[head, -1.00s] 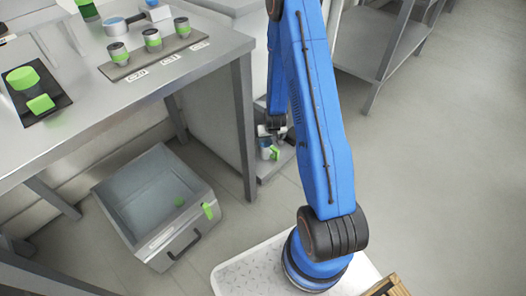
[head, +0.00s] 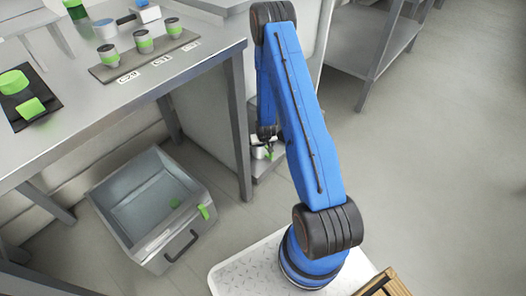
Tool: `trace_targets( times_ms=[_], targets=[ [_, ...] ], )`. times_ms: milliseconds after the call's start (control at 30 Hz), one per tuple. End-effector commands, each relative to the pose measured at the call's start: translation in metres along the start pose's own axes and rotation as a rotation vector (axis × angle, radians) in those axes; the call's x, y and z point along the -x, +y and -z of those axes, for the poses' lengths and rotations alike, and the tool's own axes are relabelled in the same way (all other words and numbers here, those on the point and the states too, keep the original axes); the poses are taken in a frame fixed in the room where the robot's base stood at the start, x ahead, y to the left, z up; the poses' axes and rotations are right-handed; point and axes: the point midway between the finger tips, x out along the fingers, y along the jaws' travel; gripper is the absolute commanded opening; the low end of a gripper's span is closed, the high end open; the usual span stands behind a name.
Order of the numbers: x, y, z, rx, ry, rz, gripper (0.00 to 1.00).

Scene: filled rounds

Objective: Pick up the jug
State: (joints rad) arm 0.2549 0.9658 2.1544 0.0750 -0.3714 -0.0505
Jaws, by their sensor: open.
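A small white object with green on it (head: 258,153), which may be the jug, is on a low grey shelf behind the table leg. It is small and partly hidden by my arm, so its shape and handle are not clear. My gripper (head: 268,146) hangs down right at this object, at the end of my blue arm. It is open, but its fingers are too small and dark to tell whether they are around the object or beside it.
A steel table (head: 110,105) on the left holds several grey-and-green cups on a tray (head: 100,73). Below it is a grey bin (head: 130,235) with green bits. A shelf rack (head: 375,45) stands at the back right. The right floor is clear.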

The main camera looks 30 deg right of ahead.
Motion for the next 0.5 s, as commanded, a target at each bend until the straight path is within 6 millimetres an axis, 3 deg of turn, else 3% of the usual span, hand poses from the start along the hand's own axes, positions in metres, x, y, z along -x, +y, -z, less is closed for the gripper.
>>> trace_targets(
  times_ms=[333,500],
  targets=[
    [-0.016,-0.002,-0.001,0.0,0.0,0.0,0.88],
    [-0.035,-0.006,-0.002,0.001,0.0,0.0,0.88]
  ],
)
